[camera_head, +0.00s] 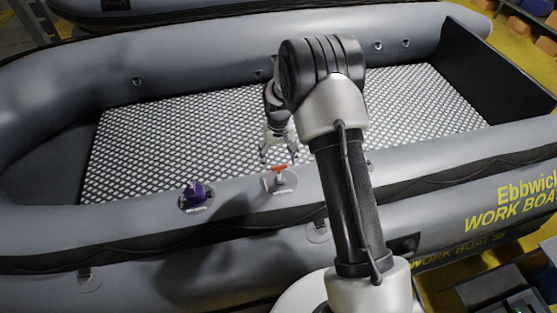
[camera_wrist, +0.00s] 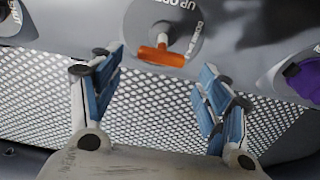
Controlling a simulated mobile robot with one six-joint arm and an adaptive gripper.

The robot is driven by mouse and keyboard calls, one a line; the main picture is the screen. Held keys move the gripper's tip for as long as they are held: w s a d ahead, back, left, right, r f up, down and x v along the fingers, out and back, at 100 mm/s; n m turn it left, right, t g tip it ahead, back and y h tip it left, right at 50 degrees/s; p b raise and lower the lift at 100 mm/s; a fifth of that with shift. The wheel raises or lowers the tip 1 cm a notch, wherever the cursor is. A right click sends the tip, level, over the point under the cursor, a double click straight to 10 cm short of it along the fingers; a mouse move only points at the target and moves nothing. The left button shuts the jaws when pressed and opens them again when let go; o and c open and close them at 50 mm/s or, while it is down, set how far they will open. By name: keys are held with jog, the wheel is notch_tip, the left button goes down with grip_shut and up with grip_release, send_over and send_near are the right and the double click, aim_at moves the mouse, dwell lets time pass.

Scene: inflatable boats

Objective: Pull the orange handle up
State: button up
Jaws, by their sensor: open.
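The orange handle (camera_head: 279,168) is a small T-shaped bar on a white stem. It stands on a round grey patch on the near tube of the grey inflatable boat (camera_head: 240,195). In the wrist view the orange handle (camera_wrist: 160,56) lies at the upper middle, with printed lettering beside it. My gripper (camera_head: 279,158) is open and empty, just above the handle in the head view. In the wrist view the blue-padded fingers of my gripper (camera_wrist: 165,75) are spread to the left and right, with the handle in line with the gap between them. No contact shows.
A purple knob (camera_head: 195,193) sits on another round patch to the left of the handle; it also shows in the wrist view (camera_wrist: 304,80) at right. The patterned boat floor (camera_head: 180,135) is clear. A second boat lies behind.

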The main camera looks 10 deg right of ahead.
aim_at(279, 166)
notch_tip(279, 166, up, 10)
jog(key=shift+f, duration=0.25)
dwell(0.3)
jog(key=shift+r, duration=0.1)
jog(key=s+r+t+b, duration=0.1)
jog(key=s+r+b, duration=0.2)
jog(key=s+b, duration=0.45)
jog(key=s+r+t+b, duration=0.2)
jog(key=s+r+b, duration=0.1)
jog(key=s+b, duration=0.45)
jog(key=s+f+b, duration=0.5)
jog(key=s, duration=0.4)
jog(key=s+f+t+b, duration=0.1)
jog(key=s+f+b, duration=0.3)
jog(key=s, duration=0.5)
jog(key=shift+f+t+b, duration=0.3)
jog(key=shift+f+b, duration=0.1)
jog(key=shift+b, duration=0.3)
